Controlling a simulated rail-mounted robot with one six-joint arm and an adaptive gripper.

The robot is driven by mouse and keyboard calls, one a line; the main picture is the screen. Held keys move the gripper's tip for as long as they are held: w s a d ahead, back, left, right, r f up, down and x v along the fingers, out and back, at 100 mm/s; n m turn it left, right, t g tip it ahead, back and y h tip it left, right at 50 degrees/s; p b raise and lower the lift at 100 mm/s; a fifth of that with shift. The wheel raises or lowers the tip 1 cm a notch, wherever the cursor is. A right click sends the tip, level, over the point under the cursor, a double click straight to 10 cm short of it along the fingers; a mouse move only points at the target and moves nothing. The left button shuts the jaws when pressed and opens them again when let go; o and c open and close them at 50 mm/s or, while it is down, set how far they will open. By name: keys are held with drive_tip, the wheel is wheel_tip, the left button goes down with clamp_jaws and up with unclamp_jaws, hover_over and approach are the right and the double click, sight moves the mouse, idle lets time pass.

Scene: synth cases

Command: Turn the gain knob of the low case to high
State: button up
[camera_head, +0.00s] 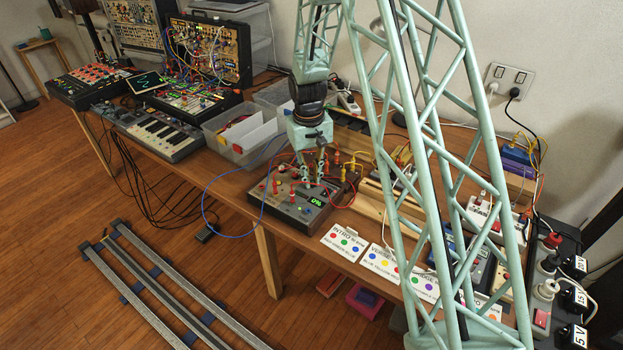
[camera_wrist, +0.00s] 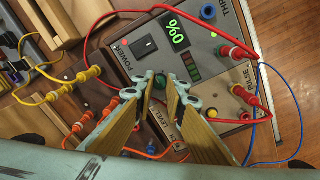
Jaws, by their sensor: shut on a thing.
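The low case (camera_head: 262,208) is a grey box with wooden ends on the bench in the head view; its panel (camera_wrist: 118,50) fills the middle of the wrist view. My gripper (camera_head: 314,180) points down onto it. In the wrist view, my gripper's two fingers (camera_wrist: 160,84) close around a small dark green knob (camera_wrist: 160,79), which they partly cover. I cannot read a gain label at it. A power switch (camera_wrist: 143,46) sits near the display.
Red, yellow and blue patch cables (camera_wrist: 96,32) arch close around my fingers and plug into the case. Printed cards (camera_head: 344,242) lie to its right. A clear bin (camera_head: 238,140) and a keyboard (camera_head: 160,132) stand to the left. Floor rails (camera_head: 150,290) run in front.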

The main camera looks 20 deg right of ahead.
sight(311, 181)
drive_tip(key=m, duration=0.4)
drive_tip(key=shift+m, duration=0.3)
drive_tip(key=m, duration=0.4)
drive_tip(key=shift+m, duration=0.3)
drive_tip(key=o, duration=0.9)
drive_tip(key=shift+r, duration=0.15)
drive_tip(key=shift+w+a+r, duration=0.1)
drive_tip(key=shift+w+r, duration=0.05)
drive_tip(key=shift+r, duration=5.75)
